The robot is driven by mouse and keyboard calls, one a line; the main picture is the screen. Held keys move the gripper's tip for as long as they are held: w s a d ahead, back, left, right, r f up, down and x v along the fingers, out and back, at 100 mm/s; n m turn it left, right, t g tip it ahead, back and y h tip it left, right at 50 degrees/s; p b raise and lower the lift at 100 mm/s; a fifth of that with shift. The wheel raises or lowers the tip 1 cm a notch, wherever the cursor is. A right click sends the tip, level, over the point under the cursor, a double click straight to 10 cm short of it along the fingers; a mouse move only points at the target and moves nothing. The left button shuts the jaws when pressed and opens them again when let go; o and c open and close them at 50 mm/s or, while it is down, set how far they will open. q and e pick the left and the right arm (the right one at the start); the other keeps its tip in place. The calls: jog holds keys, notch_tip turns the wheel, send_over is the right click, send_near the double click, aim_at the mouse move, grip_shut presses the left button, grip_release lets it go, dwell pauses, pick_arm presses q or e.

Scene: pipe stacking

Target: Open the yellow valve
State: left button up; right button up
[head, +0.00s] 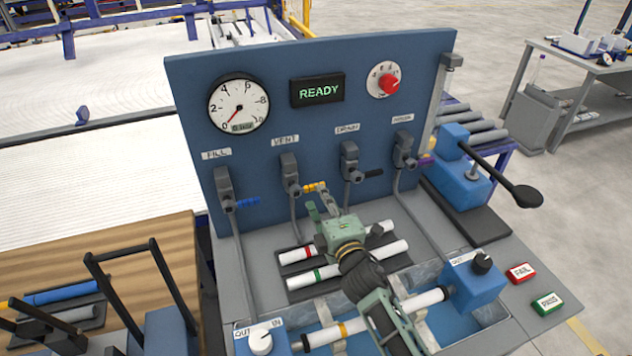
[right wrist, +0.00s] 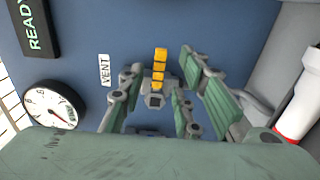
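The yellow valve handle (head: 314,187) is on the blue panel under the VENT label and points sideways to the right from its grey body (head: 291,174). My right gripper (head: 322,207) is just in front of and below it. In the right wrist view, its open fingers (right wrist: 160,95) lie on either side of the yellow handle (right wrist: 159,68), with nothing held between them. Neither finger visibly touches the handle. My left gripper is not seen in the head view.
Blue (head: 248,202), black (head: 373,173) and purple (head: 427,159) handles sit along the same panel. A gauge (head: 239,104) and a READY display (head: 318,90) are above. White pipes with red (head: 297,256) and green (head: 335,271) bands lie below my right gripper. A black lever (head: 526,195) juts out at right.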

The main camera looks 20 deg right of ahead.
aim_at(307, 188)
jog(key=w, duration=0.4)
jog(key=shift+w+a, duration=0.15)
jog(key=shift+w, duration=0.5)
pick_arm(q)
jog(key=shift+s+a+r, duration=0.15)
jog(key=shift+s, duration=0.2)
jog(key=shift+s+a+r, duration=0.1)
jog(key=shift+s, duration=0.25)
pick_arm(e)
grip_shut()
